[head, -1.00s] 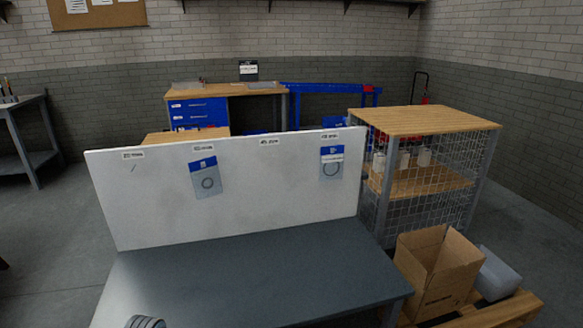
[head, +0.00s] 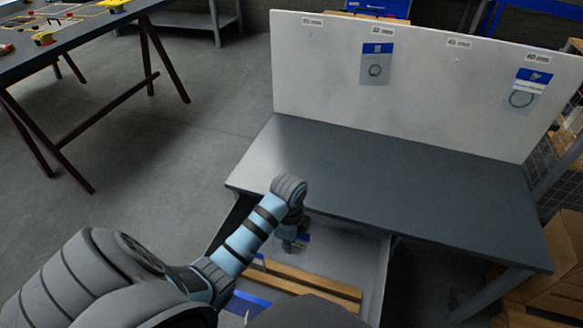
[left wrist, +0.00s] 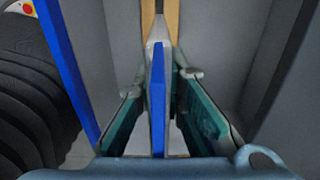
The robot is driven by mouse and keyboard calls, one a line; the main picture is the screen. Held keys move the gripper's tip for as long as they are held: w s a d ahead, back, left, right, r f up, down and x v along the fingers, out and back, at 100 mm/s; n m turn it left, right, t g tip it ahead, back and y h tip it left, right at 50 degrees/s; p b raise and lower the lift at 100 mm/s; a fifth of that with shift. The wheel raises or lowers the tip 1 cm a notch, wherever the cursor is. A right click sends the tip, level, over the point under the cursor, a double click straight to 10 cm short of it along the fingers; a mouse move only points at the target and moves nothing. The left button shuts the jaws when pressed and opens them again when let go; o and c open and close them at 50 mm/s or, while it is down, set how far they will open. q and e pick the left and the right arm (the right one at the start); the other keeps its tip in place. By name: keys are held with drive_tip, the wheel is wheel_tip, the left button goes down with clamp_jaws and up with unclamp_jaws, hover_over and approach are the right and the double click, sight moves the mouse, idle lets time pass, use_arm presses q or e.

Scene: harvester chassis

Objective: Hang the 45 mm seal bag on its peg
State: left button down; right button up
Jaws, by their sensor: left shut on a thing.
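My left gripper (head: 290,246) reaches down into an open drawer (head: 372,270) under the bench. In the left wrist view my left gripper (left wrist: 160,76) is shut on a thin bag with a blue header (left wrist: 157,100), seen edge-on between the fingers. Its size label cannot be read. The white peg board (head: 420,98) stands at the back of the bench. One bag with a ring (head: 375,72) hangs under the second label, another (head: 522,97) under the far-right label. No bag hangs under the first label (head: 312,20) or third label (head: 459,43). My right gripper is not in view.
The grey bench top (head: 400,185) is clear. Wooden strips (head: 310,280) lie across the drawer. A cardboard box (head: 545,270) stands at the right. A table with dark legs (head: 85,50) is at the far left, with open floor between.

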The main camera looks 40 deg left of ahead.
use_arm(q)
wheel_tip(320, 180, down, 18)
drive_tip(key=b, duration=0.8)
drive_tip(key=shift+f, duration=0.5)
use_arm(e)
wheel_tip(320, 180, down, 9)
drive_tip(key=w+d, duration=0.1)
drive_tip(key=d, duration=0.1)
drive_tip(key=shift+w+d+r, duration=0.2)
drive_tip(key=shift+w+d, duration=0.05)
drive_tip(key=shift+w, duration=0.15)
use_arm(q)
drive_tip(key=shift+f, duration=0.15)
drive_tip(key=c, duration=1.7)
unclamp_jaws()
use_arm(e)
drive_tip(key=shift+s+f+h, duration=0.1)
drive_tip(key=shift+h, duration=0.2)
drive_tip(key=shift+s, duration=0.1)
